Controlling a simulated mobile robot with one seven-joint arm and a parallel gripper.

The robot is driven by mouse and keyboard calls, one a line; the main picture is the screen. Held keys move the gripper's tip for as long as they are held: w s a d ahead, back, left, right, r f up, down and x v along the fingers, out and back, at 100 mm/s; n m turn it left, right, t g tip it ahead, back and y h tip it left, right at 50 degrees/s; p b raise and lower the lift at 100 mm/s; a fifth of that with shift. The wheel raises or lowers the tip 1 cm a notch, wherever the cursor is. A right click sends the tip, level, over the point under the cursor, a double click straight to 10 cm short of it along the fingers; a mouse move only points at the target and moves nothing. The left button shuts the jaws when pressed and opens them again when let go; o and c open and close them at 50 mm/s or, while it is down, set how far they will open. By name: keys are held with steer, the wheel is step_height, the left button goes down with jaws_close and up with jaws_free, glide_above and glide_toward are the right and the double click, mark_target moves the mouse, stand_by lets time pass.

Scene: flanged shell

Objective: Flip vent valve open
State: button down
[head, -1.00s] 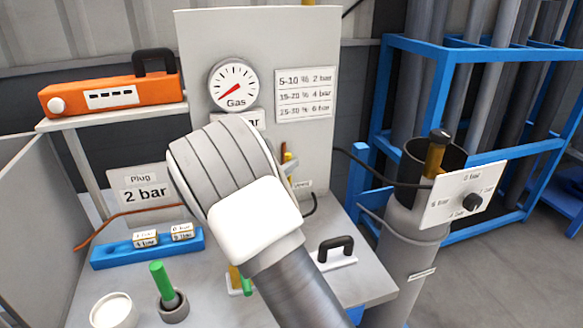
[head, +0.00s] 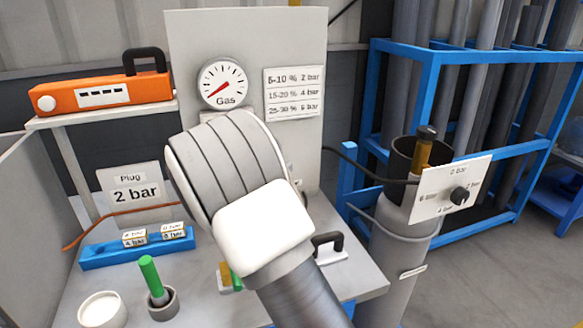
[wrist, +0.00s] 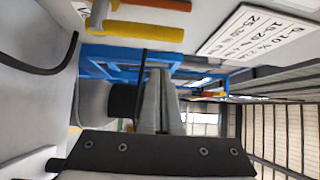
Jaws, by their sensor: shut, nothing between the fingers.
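In the wrist view, a yellow bar (wrist: 135,28) with an orange-red piece (wrist: 180,5) beside it sticks out from the grey surface at the top left. It may be part of the vent valve; I cannot tell which way its lever is set. My gripper (wrist: 160,74) is shut and empty, its two grey fingers together. It appears apart from the yellow bar, which lies toward the upper left. In the head view, my wrist hides my fingers and the valve area on the upright panel (head: 185,60).
The panel carries a gas gauge (head: 223,84) and a pressure chart (head: 294,92). A grey cylinder (head: 395,255) with a white dial plate (head: 450,190) stands at right. The bench holds a black handle (head: 328,242), a green-topped plug (head: 151,275) and a blue block (head: 95,255).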

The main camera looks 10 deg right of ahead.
steer(key=v, duration=0.5)
steer(key=shift+d+r, duration=0.1)
steer(key=shift+r, duration=0.05)
step_height(320, 180, up, 9)
steer(key=n+y+p, duration=0.3)
steer(key=n+y, duration=0.5)
steer(key=y, duration=0.1)
steer(key=s+a+r+n+g+y+p, duration=0.1)
steer(key=s+a+r+n+y+p, duration=0.1)
steer(key=s+r+n+y, duration=0.45)
steer(key=s+d+n+g+h+p, duration=0.1)
steer(key=s+d+n+g, duration=0.1)
steer(key=s, duration=0.7)
steer(key=s+d+f+n+g+h+p, duration=0.1)
steer(key=s+d+n, duration=0.3)
steer(key=s, duration=0.5)
steer(key=s+d+n+g+h+p, duration=0.1)
steer(key=s+d+n+g, duration=0.2)
steer(key=s, duration=0.6)
steer(key=shift+s+f+n+g, duration=0.2)
steer(key=shift+f+n+g, duration=0.3)
steer(key=shift+n, duration=0.65)
